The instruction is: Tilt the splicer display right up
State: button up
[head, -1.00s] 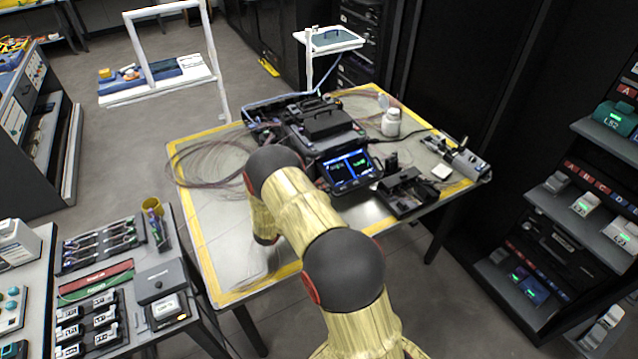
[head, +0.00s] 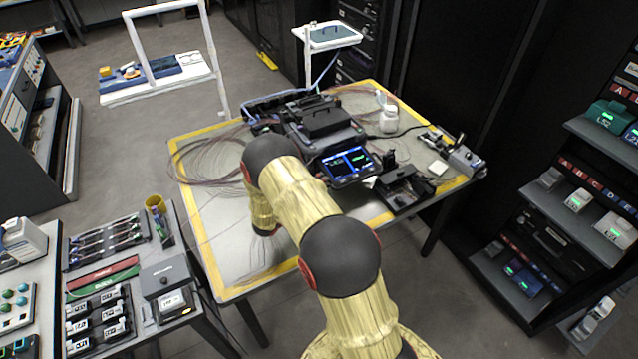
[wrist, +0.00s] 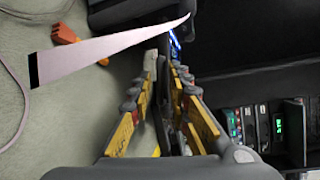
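The black fusion splicer (head: 322,122) sits on the yellow-edged table. Its display (head: 347,163), lit blue and green, is at its front and leans back, face up, with its lower edge out from the body. In the wrist view a blue sliver of the lit screen (wrist: 175,44) shows just beyond the fingertips. My gripper (wrist: 166,70), with yellow finger sides, has its tips close to the display's edge. A dark strip lies between the fingers; I cannot tell whether they grip it. In the head view my arm hides the gripper.
A black tray-like holder (head: 403,189) stands close to the right of the display. A white bottle (head: 389,119) and a grey device (head: 461,157) are farther right. Thin fibre cables (head: 205,160) loop over the table's left side. The front left tabletop is mostly clear.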

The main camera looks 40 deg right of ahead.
jog(key=shift+o, duration=0.4)
jog(key=v, duration=1.2)
